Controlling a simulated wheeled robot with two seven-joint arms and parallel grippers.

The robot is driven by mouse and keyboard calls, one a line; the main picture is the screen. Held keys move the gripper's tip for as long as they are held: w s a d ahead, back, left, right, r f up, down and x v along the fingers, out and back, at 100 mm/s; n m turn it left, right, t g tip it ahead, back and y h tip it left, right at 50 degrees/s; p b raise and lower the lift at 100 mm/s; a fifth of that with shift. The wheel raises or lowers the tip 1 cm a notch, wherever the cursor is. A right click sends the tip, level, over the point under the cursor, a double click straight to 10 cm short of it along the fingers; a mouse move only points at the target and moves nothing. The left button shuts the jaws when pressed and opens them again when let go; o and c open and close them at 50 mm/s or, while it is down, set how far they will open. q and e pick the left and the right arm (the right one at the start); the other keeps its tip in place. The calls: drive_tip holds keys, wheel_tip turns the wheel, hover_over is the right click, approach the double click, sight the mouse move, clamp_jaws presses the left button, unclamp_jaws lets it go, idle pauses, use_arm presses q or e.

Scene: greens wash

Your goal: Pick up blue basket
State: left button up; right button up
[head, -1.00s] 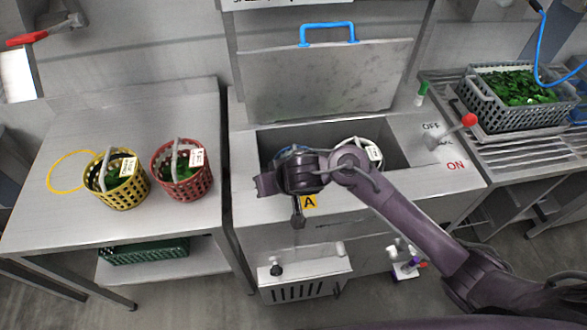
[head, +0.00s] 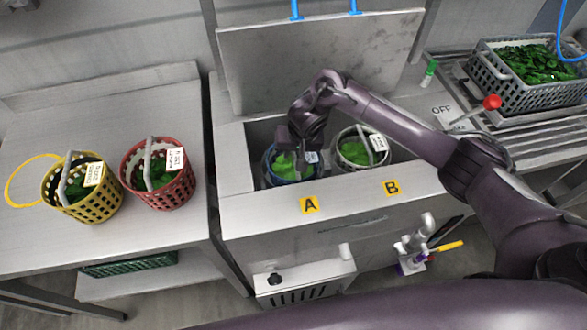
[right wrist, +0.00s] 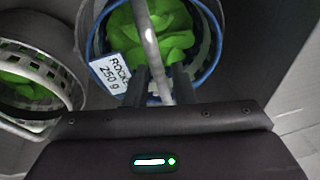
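The blue basket (head: 270,173) holds green leaves and sits in the sink at the left, behind the yellow A tag. In the right wrist view its blue rim (right wrist: 215,32), white label and grey handle show. My right gripper (head: 296,150) is over the basket and hides part of it in the head view. In the right wrist view its two fingers (right wrist: 161,84) stand on either side of the grey handle, with a narrow gap showing, so it looks open around the handle. My left gripper is not in view.
A white-rimmed basket (head: 343,158) stands close on the right in the sink (head: 235,160), behind the B tag. Yellow (head: 90,210) and red (head: 165,198) baskets stand on the left table. A grey crate (head: 535,97) of greens and a red-knobbed lever (head: 490,103) are at right.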

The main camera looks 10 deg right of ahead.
drive_tip(key=shift+x, duration=0.8)
drive_tip(key=shift+w+f, duration=0.2)
drive_tip(key=shift+f, duration=0.15)
drive_tip(key=shift+a+f, duration=0.1)
drive_tip(key=c, duration=0.4)
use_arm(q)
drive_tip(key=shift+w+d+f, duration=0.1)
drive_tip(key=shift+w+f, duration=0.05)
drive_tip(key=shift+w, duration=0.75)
use_arm(e)
clamp_jaws()
